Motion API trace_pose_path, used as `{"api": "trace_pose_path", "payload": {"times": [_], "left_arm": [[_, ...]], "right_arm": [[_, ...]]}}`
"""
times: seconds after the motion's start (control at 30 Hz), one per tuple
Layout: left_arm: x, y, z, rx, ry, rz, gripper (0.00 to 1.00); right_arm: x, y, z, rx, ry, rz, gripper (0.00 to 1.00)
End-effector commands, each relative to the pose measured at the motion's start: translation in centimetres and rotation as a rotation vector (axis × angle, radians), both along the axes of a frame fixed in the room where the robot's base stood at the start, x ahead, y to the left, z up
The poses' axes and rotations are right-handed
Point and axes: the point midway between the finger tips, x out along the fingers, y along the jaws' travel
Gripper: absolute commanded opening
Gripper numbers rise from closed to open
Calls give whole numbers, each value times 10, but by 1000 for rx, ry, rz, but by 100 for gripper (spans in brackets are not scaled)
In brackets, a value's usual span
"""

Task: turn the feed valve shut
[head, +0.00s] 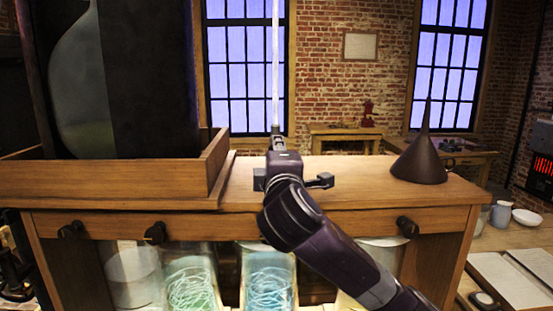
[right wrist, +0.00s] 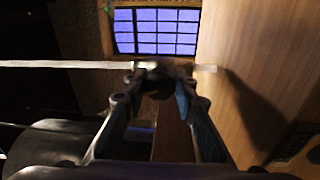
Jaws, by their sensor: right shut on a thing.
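The pale vertical feed tube (head: 275,60) comes down from the top of the head view above the bench. A dark fitting, which looks like the feed valve (right wrist: 156,78), sits on this tube in the right wrist view. The tube (right wrist: 60,64) runs sideways there, with a short pale piece on the other side. My right gripper (right wrist: 155,88) has both fingertips against the fitting, shut on it. In the head view my right gripper (head: 279,145) hides most of the fitting. How far the valve is turned cannot be told. My left gripper is not in view.
A dark funnel (head: 420,162) stands on the wooden bench top (head: 365,178) at right. A large wooden tray (head: 110,179) with a dark case is at left. Dark knobs (head: 155,233) line the front edge. Glass jars (head: 190,280) with coils stand below.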

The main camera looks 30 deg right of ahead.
Motion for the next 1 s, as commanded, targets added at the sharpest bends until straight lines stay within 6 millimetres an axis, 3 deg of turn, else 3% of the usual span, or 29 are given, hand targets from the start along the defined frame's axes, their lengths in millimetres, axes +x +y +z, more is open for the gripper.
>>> {"api": "trace_pose_path", "payload": {"times": [0.5, 1.0], "left_arm": [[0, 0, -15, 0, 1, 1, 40], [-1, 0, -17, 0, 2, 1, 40]], "right_arm": [[1, 1, -4, 314, -184, 0, 2], [1, 1, -3, 384, -227, -1, 2]]}}
